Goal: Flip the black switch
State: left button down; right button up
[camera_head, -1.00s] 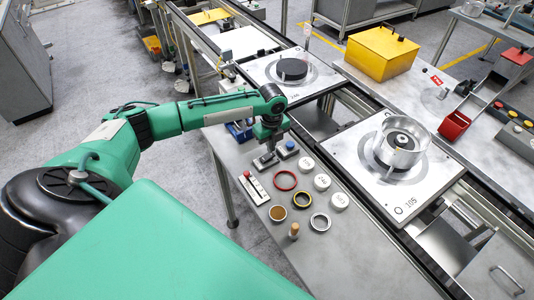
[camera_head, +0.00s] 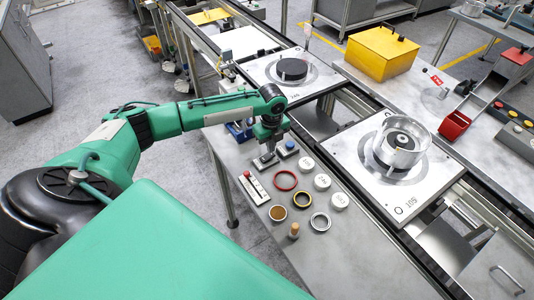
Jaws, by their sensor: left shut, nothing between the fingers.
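My left gripper (camera_head: 268,150) is shut and points down at the back left of the grey work table (camera_head: 330,250). Its fingertips are at or just above a small grey switch box (camera_head: 264,161). I cannot tell whether they touch it. The black switch itself is not clearly seen; the gripper covers that spot. A small box with a blue button (camera_head: 289,146) stands just right of the gripper. My right gripper is not in view.
A pallet with a clear cylinder (camera_head: 400,143) is on the conveyor at right.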

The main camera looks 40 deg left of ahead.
pick_arm(q)
jog(key=shift+f+b, duration=0.3)
jog(key=shift+f, duration=0.65)
jog(key=shift+r, duration=0.1)
notch_tip(320, 180, up, 3)
jog(key=p, duration=0.2)
jog(key=shift+f+p, duration=0.2)
jog(key=shift+p, duration=0.2)
notch_tip(320, 180, up, 4)
jog(key=p, duration=0.4)
jog(key=shift+r, duration=0.2)
jog(key=shift+f, duration=0.1)
